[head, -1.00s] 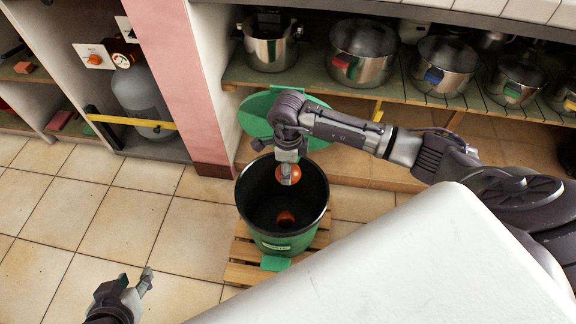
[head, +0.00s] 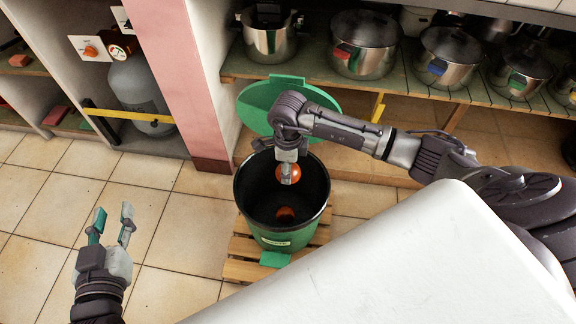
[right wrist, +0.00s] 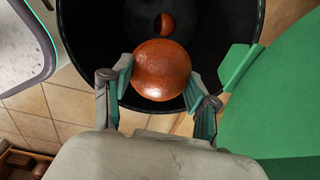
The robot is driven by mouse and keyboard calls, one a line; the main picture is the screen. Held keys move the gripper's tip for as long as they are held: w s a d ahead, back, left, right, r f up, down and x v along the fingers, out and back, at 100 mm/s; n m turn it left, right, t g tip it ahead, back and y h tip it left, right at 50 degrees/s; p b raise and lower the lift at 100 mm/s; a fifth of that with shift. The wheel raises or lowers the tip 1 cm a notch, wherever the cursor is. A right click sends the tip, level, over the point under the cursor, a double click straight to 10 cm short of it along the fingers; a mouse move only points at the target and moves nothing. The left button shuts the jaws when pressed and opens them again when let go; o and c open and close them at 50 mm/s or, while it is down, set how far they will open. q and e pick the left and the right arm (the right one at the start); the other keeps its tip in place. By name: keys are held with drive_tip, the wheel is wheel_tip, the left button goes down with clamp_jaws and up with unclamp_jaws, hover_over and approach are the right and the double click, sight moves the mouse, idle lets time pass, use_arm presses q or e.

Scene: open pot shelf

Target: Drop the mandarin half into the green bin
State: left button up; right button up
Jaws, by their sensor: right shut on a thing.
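The green bin (head: 280,243) stands open on a wooden pallet, its lid (head: 262,103) tilted back behind it. My right gripper (head: 289,178) is over the bin's opening and shut on an orange mandarin half (right wrist: 161,70), whose rounded skin faces the wrist camera. The held half also shows in the head view (head: 291,170), partly behind the gripper. Another orange piece (right wrist: 165,24) lies inside the bin; it also shows in the head view (head: 286,214). My left gripper (head: 113,219) is open and empty above the floor tiles at the left.
A wooden pallet (head: 240,272) is under the bin. A shelf (head: 335,85) with several steel pots runs behind it. A pink-edged wall post (head: 180,70) and a grey gas cylinder (head: 140,95) are at the left. The tiled floor left of the bin is clear.

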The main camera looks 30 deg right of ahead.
drive_tip(key=o, duration=1.2)
wheel_tip(320, 180, up, 12)
